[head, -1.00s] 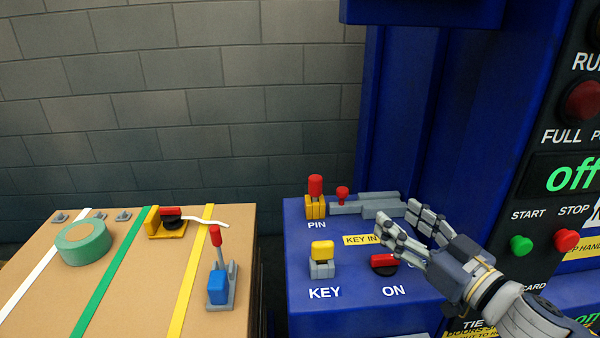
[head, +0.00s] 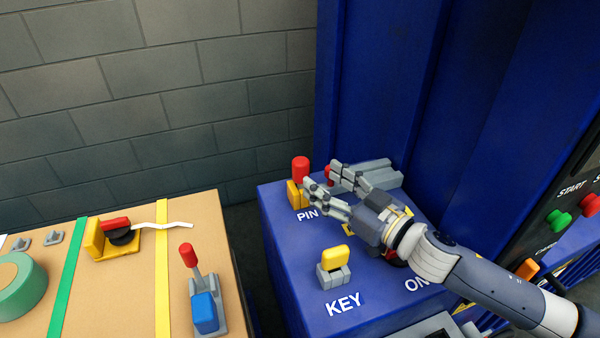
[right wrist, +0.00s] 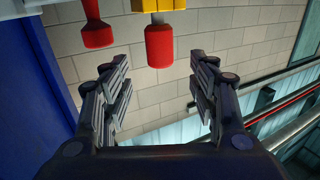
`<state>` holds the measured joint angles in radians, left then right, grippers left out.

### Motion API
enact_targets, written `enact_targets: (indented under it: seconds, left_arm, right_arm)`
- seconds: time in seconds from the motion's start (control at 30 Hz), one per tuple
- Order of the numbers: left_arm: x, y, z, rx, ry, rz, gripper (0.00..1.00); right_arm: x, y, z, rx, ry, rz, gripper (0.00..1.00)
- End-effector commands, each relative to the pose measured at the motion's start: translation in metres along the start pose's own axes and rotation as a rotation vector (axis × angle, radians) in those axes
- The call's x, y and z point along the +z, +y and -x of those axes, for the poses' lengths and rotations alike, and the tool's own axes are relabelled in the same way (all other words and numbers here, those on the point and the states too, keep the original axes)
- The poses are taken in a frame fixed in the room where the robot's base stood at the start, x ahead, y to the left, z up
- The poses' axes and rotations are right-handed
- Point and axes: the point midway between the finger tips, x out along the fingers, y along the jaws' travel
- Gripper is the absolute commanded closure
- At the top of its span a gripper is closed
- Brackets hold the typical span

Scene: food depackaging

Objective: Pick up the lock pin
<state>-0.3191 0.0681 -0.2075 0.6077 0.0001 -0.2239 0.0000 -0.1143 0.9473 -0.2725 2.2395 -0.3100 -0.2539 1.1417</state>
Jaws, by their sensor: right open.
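The lock pin (head: 300,168) has a red cylindrical handle and stands upright in a yellow holder (head: 293,193) at the back left of the blue panel, by the word PIN. In the right wrist view the pin (right wrist: 159,46) appears upside down, its handle in line with the gap between the fingers. My right gripper (head: 318,177) is open and empty, just right of the pin. Its open fingers also show in the right wrist view (right wrist: 161,85), with the handle not clasped. My left gripper is not in view.
A smaller red knob (right wrist: 96,34) on a grey latch (head: 375,174) is beside the pin, partly behind my fingers. A yellow key (head: 335,256) stands in front. A cardboard-coloured box (head: 130,290) with straps, tape and a blue-based lever is at left.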

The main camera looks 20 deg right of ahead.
Motion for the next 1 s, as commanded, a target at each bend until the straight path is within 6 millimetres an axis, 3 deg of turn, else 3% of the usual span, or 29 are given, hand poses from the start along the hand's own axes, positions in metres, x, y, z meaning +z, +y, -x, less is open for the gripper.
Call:
enact_targets:
  seconds: [0.03,0.1,0.4,0.8,1.0]
  left_arm:
    - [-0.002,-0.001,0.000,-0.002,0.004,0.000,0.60]
    - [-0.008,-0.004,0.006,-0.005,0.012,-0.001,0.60]
    - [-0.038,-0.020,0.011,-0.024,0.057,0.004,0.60]
    - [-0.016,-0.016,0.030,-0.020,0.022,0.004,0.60]
    - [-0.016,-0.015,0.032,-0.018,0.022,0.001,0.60]
  right_arm:
    - [0.012,0.000,0.000,0.001,-0.003,-0.005,0.45]
    - [0.003,0.001,-0.009,0.000,0.004,0.002,0.45]
    - [0.005,0.000,-0.022,0.000,0.002,0.001,0.45]
    - [0.003,0.001,-0.068,0.001,0.002,0.001,0.45]
    - [0.006,0.000,-0.076,0.000,0.001,0.002,0.45]
